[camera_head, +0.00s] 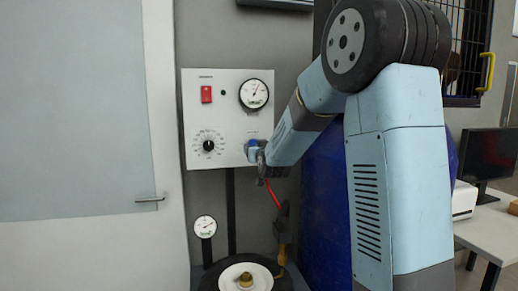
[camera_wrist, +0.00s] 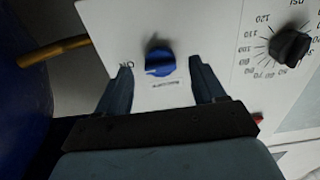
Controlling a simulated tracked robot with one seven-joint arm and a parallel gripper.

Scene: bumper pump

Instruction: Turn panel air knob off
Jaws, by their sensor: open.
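The blue air knob (camera_wrist: 160,62) is on the white panel (camera_wrist: 105,25) in the wrist view, with "ON" lettering to its left. My gripper (camera_wrist: 162,66) is open, with one dark finger on each side of the knob and a visible gap to it on both sides. In the head view my gripper (camera_head: 256,153) is at the lower right of the white panel (camera_head: 232,118).
The panel also carries a black dial (camera_head: 208,145), a red switch (camera_head: 206,94) and a round gauge (camera_head: 254,92). The black dial shows right of my gripper in the wrist view (camera_wrist: 289,47). Below stand a small gauge (camera_head: 205,226) and a red-handled lever (camera_head: 272,194).

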